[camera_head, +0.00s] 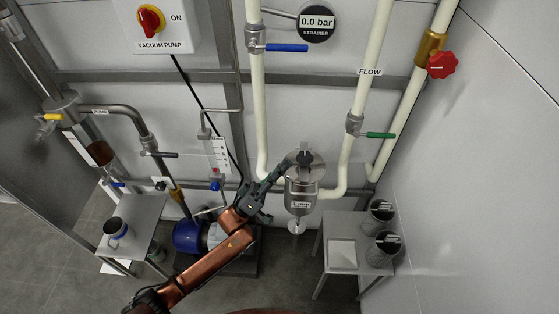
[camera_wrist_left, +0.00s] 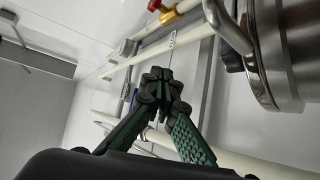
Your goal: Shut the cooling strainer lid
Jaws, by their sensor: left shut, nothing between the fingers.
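The cooling strainer (camera_head: 300,197) is a small steel pot on the pale pipe, right of centre in the head view. Its round steel lid (camera_head: 314,171) with a dark knob shows at the top of the pot. I cannot tell how far the lid stands open. My left gripper (camera_head: 287,166) is shut and empty, with its fingertips close to the left side of the lid. I cannot tell if they touch it. In the left wrist view the shut fingers (camera_wrist_left: 157,76) point away, and a round steel body with a bent handle (camera_wrist_left: 262,60) fills the upper right. My right gripper is not in view.
A blue-handled valve (camera_head: 285,47) and a green-handled valve (camera_head: 378,135) sit on the pipes above. A strainer gauge (camera_head: 316,22) reads 0.0 bar. A low table (camera_head: 330,228) with steel pots stands at right.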

